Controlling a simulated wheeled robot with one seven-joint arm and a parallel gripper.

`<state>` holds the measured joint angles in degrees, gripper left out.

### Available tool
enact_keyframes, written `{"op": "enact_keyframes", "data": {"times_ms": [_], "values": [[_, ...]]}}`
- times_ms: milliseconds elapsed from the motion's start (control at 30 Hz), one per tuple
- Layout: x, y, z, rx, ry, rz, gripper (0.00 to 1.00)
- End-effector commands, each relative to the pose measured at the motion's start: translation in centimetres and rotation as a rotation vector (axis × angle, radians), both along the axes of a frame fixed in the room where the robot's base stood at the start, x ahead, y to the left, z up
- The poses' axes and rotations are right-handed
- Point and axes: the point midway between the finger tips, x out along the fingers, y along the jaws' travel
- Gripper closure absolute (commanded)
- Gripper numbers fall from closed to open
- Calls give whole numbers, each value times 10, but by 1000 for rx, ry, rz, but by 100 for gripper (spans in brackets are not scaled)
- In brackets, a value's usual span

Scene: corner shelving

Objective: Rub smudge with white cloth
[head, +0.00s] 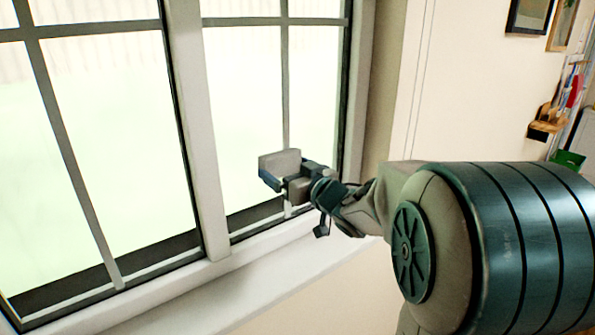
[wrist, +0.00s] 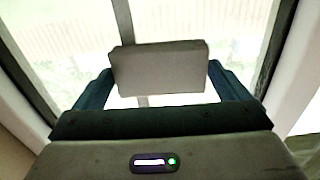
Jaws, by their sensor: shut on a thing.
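The white cloth (head: 279,163) is a pale grey, block-shaped piece in the head view. My gripper (head: 272,180) is shut on it and holds it in front of the right window. In the wrist view the cloth (wrist: 160,68) sits between the two fingers of my gripper (wrist: 160,85). The right window pane (head: 243,90) is behind the cloth. I cannot tell whether the cloth touches the glass. No smudge can be made out on the bright panes.
A white window sill (head: 240,285) runs below the windows. A thick white post (head: 198,130) separates the left window (head: 120,130) from the right one. Pictures (head: 530,15) and hanging items (head: 548,120) are on the wall at the right.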

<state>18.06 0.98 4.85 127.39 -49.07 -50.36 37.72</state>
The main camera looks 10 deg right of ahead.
Motion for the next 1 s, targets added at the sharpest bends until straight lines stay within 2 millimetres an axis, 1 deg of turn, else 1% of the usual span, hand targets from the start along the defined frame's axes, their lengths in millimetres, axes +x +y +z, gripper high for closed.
{"op": "enact_keyframes", "data": {"times_ms": [33,100,367,467,800,1000], "values": [[-1,8,0,-1,-3,10,24],[-2,12,0,-1,-2,10,24],[-3,13,1,0,-2,12,24],[-6,12,1,-1,-2,11,24],[-37,-7,2,-1,-1,-1,24],[-53,-14,1,-1,-2,0,24]]}}
